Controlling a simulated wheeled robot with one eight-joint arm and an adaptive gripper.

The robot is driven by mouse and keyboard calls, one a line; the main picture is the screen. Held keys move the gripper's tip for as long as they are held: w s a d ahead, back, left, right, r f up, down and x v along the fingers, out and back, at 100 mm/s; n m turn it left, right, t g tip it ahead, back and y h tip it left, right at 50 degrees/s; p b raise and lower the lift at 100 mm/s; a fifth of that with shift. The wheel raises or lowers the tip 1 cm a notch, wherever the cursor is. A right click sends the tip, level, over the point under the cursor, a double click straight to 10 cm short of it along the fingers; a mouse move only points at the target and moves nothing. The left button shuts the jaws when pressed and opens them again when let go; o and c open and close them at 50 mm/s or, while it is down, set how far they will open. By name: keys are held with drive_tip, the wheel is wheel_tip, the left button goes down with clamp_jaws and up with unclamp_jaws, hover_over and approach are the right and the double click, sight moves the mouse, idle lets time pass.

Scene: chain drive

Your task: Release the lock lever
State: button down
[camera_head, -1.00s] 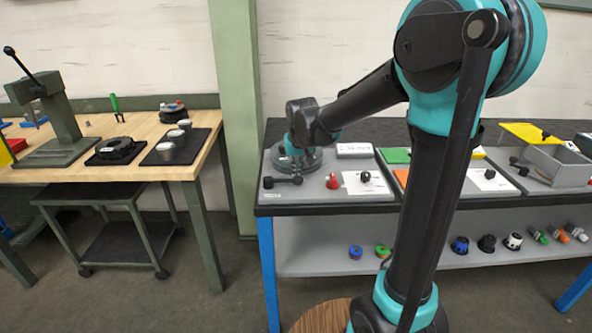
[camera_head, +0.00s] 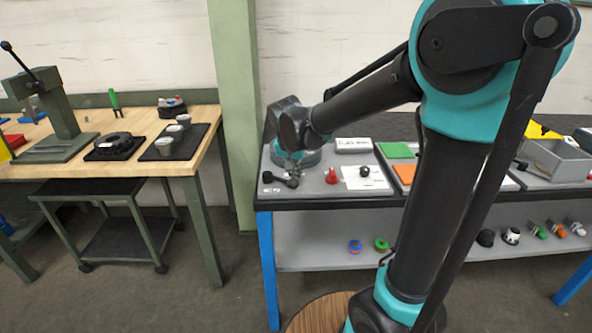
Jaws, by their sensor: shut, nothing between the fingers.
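A black lever (camera_head: 279,180) with a knob at its end lies low on the left grey panel (camera_head: 314,189) of the dark-topped bench. I take it for the lock lever, though no label on it is readable. My gripper (camera_head: 291,165) points down just above the right part of this lever. It is small here, and its fingers look closed with nothing held. I cannot tell whether the fingertips touch the lever.
A red knob (camera_head: 331,176) and a black knob (camera_head: 365,171) on a white card stand right of the lever. A white labelled box (camera_head: 353,145) lies behind them. A grey open bin (camera_head: 555,162) is farther right. A green post (camera_head: 235,110) rises left of the bench.

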drive_tip(key=shift+s+a, duration=0.3)
drive_tip(key=shift+s, duration=0.5)
